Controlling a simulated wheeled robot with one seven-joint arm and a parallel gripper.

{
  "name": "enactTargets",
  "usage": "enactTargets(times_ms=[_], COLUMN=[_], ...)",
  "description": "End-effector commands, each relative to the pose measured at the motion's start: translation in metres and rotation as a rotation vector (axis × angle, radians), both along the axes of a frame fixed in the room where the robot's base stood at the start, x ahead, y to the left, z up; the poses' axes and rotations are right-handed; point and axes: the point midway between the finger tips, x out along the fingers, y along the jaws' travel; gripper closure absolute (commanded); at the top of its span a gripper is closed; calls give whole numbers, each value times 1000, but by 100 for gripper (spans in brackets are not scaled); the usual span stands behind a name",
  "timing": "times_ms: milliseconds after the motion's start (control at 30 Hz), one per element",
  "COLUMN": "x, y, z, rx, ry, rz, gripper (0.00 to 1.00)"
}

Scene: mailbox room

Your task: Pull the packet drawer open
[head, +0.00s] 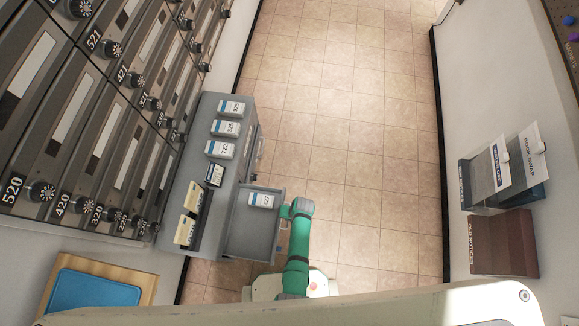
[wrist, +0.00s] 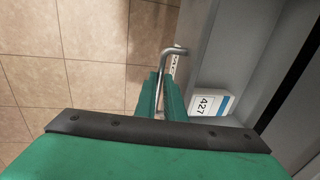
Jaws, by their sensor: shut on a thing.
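The packet drawer (head: 250,238) is a grey open-topped drawer standing out from the low grey cabinet (head: 222,170) on the left in the head view. A white packet labelled 427 (head: 263,200) lies in it; the packet also shows in the wrist view (wrist: 211,102). The drawer's metal bar handle (wrist: 172,54) is in the wrist view. My green gripper (wrist: 160,98) is shut on this handle, with a finger on each side.
Several white packets (head: 228,128) and some cards (head: 190,215) are on the cabinet top. Numbered mailboxes (head: 80,120) line the left wall. A blue tray (head: 95,290) is at lower left. Racks (head: 503,245) hang on the right wall. The tiled floor (head: 340,110) between is clear.

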Motion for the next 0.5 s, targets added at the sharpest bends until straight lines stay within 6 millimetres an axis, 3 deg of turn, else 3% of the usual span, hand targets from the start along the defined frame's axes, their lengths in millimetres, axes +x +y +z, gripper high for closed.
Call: enactTargets(times_ms=[167,200,267,500], x=[-3,-3,-3,-1], y=[1,1,1,0], z=[-1,-1,-1,0], rx=[1,1,1,0], ry=[7,7,6,2], rz=[1,1,1,-1], gripper=[100,84,72,72])
